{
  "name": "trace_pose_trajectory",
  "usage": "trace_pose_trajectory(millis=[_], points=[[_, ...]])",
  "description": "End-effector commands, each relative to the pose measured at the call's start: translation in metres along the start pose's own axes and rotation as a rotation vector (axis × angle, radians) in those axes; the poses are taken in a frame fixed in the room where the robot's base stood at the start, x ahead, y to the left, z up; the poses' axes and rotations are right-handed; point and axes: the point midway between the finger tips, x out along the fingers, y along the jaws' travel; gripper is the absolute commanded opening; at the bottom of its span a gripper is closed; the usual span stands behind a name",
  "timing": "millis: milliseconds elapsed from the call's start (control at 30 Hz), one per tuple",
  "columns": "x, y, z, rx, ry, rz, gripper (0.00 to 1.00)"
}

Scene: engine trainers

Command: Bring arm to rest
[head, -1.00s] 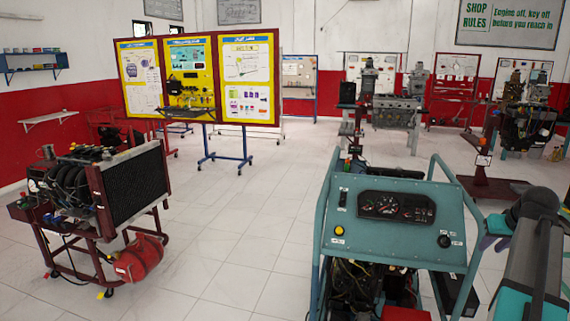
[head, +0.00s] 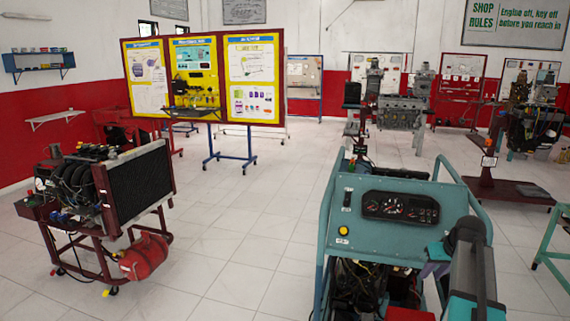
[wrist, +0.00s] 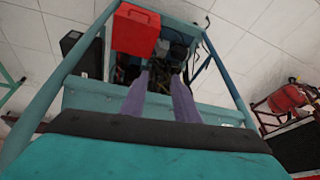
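The task names only my arm. It shows at the lower right of the head view, with a dark joint and a grey and teal link, in front of the right part of a teal engine trainer's panel (head: 385,225). My gripper (head: 434,270) is mostly hidden there; a bit of purple finger shows left of the dark joint. In the wrist view my gripper (wrist: 160,76) has two purple fingers apart, with nothing held between them. Beyond the fingertips are the trainer's teal frame (wrist: 222,62) and a red box (wrist: 134,32). I cannot tell whether the fingers touch the trainer.
A dark red engine stand with a radiator (head: 138,185) and a red tank (head: 146,257) is at left. A yellow poster board (head: 203,85) stands behind. A green frame (head: 551,240) is at the right edge. White tiled floor (head: 235,225) between the stands is clear.

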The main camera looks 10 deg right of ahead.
Motion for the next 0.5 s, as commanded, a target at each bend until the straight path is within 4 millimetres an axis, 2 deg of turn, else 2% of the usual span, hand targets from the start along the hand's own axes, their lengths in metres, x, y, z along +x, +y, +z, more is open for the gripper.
trace_pose_trajectory(millis=[33, 200, 500], points=[[0.018, -0.016, 0.008, -0.015, -0.024, -0.016, 0.28], [0.07, -0.06, 0.034, -0.058, -0.099, -0.058, 0.28], [0.148, -0.134, 0.095, -0.127, -0.23, -0.116, 0.28]])
